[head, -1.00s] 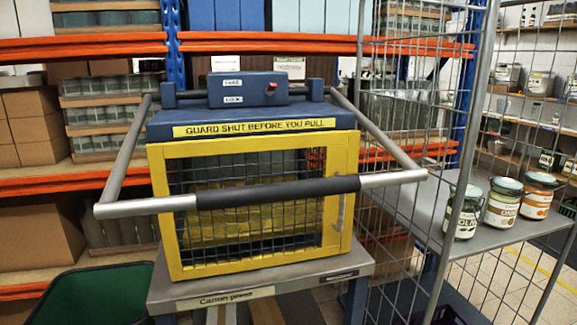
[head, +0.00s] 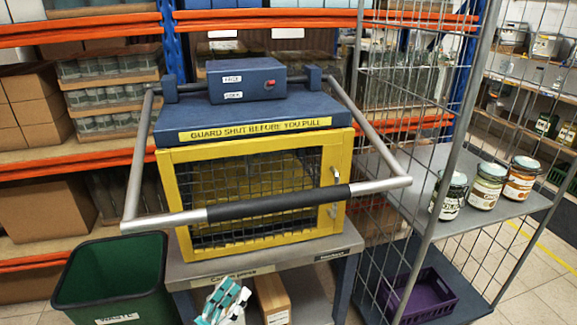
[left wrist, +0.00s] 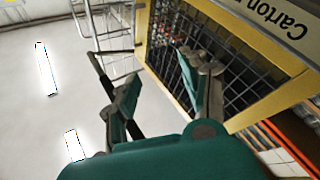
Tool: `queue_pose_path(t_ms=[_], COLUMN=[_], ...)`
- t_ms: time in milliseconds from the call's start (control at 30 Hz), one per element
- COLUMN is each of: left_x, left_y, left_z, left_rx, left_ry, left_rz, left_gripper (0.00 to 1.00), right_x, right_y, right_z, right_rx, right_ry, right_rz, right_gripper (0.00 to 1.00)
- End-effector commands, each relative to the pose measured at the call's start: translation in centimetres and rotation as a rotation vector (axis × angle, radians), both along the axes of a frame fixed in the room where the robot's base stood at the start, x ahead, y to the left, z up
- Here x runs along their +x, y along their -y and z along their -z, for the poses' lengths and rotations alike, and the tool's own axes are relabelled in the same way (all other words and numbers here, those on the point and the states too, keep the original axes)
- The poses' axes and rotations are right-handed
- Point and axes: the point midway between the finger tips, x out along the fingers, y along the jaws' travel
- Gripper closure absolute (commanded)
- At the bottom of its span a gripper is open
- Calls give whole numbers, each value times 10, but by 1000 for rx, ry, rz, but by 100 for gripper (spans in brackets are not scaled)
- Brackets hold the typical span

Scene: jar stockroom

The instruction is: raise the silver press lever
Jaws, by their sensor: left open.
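The silver press lever (head: 370,186) is a U-shaped tube with a black grip (head: 280,203). It runs from pivots on top of the blue press (head: 246,115) down in front of the yellow guard (head: 340,165). The guard looks shut behind the bar. My left gripper (head: 228,292), teal and pale, is low at the bottom edge of the head view, below the bar and apart from it. In the left wrist view it (left wrist: 158,85) is open and empty, with yellow-framed mesh behind its fingers. My right gripper is not in view.
A green waste bin (head: 112,275) stands left of the press bench (head: 345,243). A mesh cage (head: 450,150) and a shelf with three jars (head: 487,187) are on the right. A purple crate (head: 425,298) sits low there. Racking stands behind.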

Motion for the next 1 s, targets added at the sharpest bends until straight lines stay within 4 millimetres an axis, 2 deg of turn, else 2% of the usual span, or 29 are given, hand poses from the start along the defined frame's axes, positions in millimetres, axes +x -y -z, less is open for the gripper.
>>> queue_pose_path(t_ms=[33, 100, 200, 300, 433, 1000], left_x=[-7, -21, -37, -45, -44, 4], left_y=[4, 7, 9, 9, 15, 89], left_z=[-44, -78, -106, -119, -128, -208], left_rx=[-59, -133, -199, -231, -239, -239], left_ry=[78, 160, 233, 267, 277, 276], left_rz=[83, 189, 302, 359, 372, 368], left_gripper=[54, 54, 54, 54, 54, 54], right_x=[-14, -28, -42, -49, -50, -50], right_y=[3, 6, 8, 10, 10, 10], right_z=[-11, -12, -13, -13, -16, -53], right_rx=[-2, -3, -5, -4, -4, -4], right_ry=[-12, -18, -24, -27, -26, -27], right_rz=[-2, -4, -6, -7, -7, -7], right_gripper=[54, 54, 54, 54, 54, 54])
